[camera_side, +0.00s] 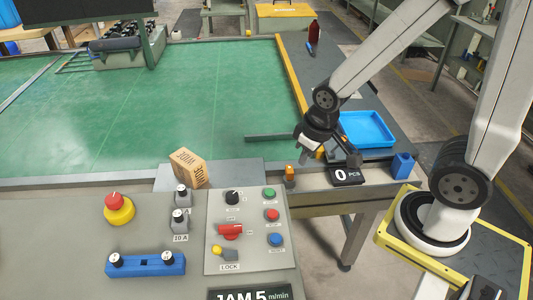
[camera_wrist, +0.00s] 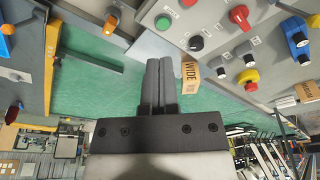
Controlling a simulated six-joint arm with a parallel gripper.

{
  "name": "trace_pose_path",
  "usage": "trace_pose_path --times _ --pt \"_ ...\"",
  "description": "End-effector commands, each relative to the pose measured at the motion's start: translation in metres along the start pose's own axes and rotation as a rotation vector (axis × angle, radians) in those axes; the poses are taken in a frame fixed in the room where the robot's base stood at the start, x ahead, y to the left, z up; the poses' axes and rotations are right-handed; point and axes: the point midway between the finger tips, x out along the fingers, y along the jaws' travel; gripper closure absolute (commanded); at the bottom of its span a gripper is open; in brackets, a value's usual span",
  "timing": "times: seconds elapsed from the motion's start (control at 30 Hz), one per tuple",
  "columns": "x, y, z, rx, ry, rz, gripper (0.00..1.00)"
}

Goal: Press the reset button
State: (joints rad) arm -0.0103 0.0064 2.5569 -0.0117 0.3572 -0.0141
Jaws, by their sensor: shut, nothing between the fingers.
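The control panel (camera_side: 250,262) is at the lower middle of the side view. On its right part a green button (camera_side: 269,194), a red button (camera_side: 272,214) and a blue button (camera_side: 275,240) stand in a column. Their labels are too small to read, so I cannot tell which is the reset button. My gripper (camera_side: 306,158) is shut and empty, above and behind the panel's right side, apart from all buttons. In the wrist view its shut fingers (camera_wrist: 159,62) point toward the panel, with the green button (camera_wrist: 162,22) beyond them. The blue button is out of that view.
The panel also has a black knob (camera_side: 232,197), red switch (camera_side: 230,231), yellow-based emergency stop (camera_side: 119,208) and blue two-button bar (camera_side: 146,265). A blue tray (camera_side: 367,129) lies right.

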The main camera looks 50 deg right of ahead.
Motion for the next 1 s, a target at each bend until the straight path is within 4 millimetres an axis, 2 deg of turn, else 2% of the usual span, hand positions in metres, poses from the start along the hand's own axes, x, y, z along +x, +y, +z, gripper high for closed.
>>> trace_pose_path --times 0.17,0.27,0.7,1.0 --pt "0.006 -0.01 0.004 -0.161 -0.05 0.008 1.0" --pt "0.011 -0.018 0.009 -0.316 -0.098 0.016 1.0" --pt "0.037 -0.056 0.031 -1.311 -0.399 0.086 1.0" --pt "0.05 -0.078 0.032 -1.997 -0.636 0.174 1.0"
